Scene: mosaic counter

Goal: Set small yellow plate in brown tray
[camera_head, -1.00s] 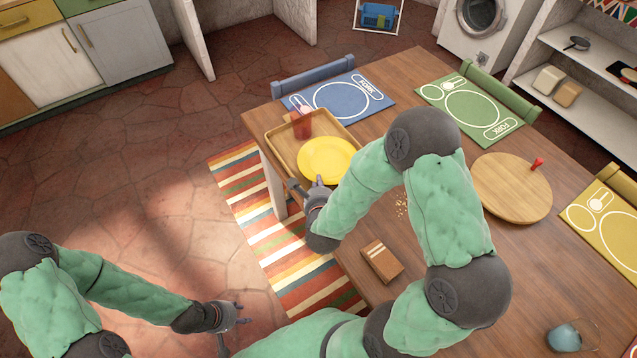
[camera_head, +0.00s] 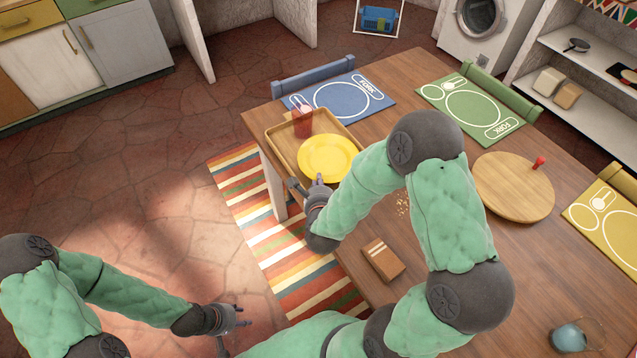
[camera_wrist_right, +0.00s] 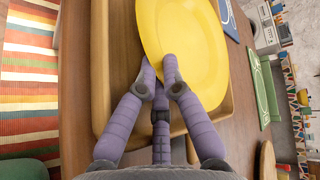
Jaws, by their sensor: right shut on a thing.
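The small yellow plate (camera_head: 330,157) lies over the brown tray (camera_head: 277,140) at the table's far left corner. In the right wrist view the plate (camera_wrist_right: 190,45) is close, with its near rim between my right fingertips (camera_wrist_right: 158,68). My right gripper (camera_head: 312,190) is shut on that rim at the tray's near edge. I cannot tell whether the plate touches the tray floor. The tray (camera_wrist_right: 122,70) also shows under the plate there. A red cup (camera_head: 302,122) stands in the tray's far part. My left gripper (camera_head: 238,316) is empty over the floor, its fingers apart.
Blue (camera_head: 343,97), green (camera_head: 470,106) and yellow (camera_head: 606,226) placemats lie along the table edges. A round wooden board (camera_head: 512,190), a brown box (camera_head: 383,261) and crumbs (camera_head: 402,205) are on the table. A glass (camera_head: 567,338) stands at the lower right.

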